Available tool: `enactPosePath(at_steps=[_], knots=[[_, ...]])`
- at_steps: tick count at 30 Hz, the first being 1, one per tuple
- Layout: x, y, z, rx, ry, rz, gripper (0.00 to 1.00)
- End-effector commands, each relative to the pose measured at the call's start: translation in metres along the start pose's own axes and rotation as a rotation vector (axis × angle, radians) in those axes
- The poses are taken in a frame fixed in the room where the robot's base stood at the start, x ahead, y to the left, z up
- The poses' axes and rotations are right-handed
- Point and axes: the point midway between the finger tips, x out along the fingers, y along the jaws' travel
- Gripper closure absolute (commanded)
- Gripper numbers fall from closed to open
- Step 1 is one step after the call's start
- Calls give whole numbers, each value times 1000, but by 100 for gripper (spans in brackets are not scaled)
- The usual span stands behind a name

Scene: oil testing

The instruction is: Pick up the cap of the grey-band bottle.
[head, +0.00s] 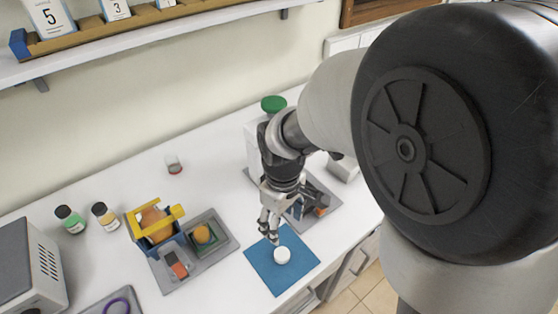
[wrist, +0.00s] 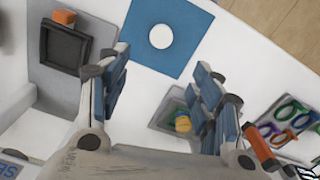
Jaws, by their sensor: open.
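A small round white object (head: 282,255), which looks like a cap, lies on a blue mat (head: 262,271) near the front edge of the counter. In the wrist view the white object (wrist: 161,36) shows as a plain disc on the blue mat (wrist: 183,62). My gripper (head: 269,236) is above the mat, close to the white object and slightly behind it. My gripper's fingers (wrist: 163,68) are apart with nothing between them, and the disc lies beyond their tips. I cannot make out a grey band on any bottle.
Two dark-capped bottles, green-banded (head: 70,219) and pale-yellow-banded (head: 105,216), stand at left. A small clear cup (head: 174,164) stands behind. A grey tray (head: 221,229) holds a yellow-topped item. Equipment stands behind my gripper. A shelf (head: 150,28) runs along the wall.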

Motion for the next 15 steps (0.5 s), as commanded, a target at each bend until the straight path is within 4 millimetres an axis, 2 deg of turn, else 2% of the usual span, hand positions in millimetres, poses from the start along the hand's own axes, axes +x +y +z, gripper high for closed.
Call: enactPosePath(at_steps=[1,9,15], knots=[[16,-1,1,1,-5,-3,41],[75,0,2,2,-4,-2,41],[101,0,1,3,-2,-1,41]])
